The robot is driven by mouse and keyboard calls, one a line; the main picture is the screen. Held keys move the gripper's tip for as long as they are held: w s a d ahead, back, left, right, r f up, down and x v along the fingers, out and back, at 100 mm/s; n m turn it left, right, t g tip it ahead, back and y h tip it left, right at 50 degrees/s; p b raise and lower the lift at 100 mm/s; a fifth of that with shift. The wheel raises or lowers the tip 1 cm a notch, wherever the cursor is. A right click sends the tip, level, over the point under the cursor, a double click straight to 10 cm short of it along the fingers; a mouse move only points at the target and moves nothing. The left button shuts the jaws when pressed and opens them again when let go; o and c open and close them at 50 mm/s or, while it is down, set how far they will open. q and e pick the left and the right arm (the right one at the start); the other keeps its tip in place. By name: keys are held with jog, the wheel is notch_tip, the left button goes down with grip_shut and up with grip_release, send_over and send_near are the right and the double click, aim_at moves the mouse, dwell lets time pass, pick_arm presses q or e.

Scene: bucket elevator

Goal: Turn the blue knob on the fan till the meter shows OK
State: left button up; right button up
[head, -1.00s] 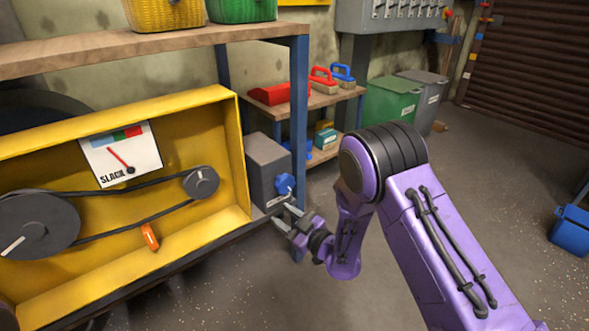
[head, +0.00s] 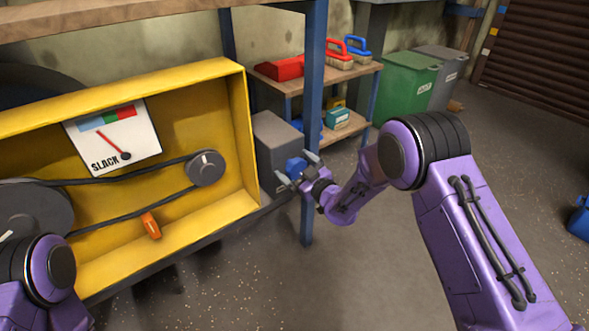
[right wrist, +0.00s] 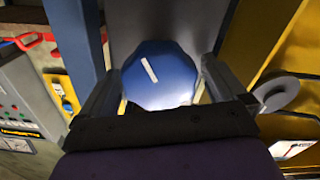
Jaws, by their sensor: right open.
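The blue knob (head: 296,167) sits on a grey box (head: 277,140) at the right end of a yellow housing. In the right wrist view the knob (right wrist: 160,85) has a slanted white mark. My right gripper (head: 297,171) is open, with one finger on each side of the knob; I cannot tell whether they touch it. The white meter (head: 140,143) in the housing reads SLACK. Its red needle points up and left, towards the blue end of the blue-green-red band. I see a belt drive here, no clear fan. My left gripper is out of view.
The yellow housing (head: 195,76) holds a belt on pulleys and an orange tag (head: 151,225). A blue shelf post (head: 314,100) stands just right of the knob. Green (head: 405,84) and grey bins stand behind. The floor at right is mostly clear.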

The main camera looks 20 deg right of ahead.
jog(key=shift+w, duration=0.1)
jog(key=shift+c, duration=0.3)
jog(key=shift+a, duration=0.1)
jog(key=c, duration=0.9)
jog(key=shift+a, duration=0.15)
jog(key=m, duration=0.1)
jog(key=m+p, duration=0.2)
jog(key=shift+d+m, duration=0.25)
jog(key=shift+m, duration=0.15)
jog(key=shift+d+m+p, duration=0.1)
jog(key=shift+m+p, duration=0.6)
jog(key=shift+m, duration=0.5)
jog(key=shift+f+m+p, duration=0.15)
jog(key=shift+m+p, duration=0.3)
jog(key=shift+m, duration=1.05)
jog(key=shift+f, duration=0.1)
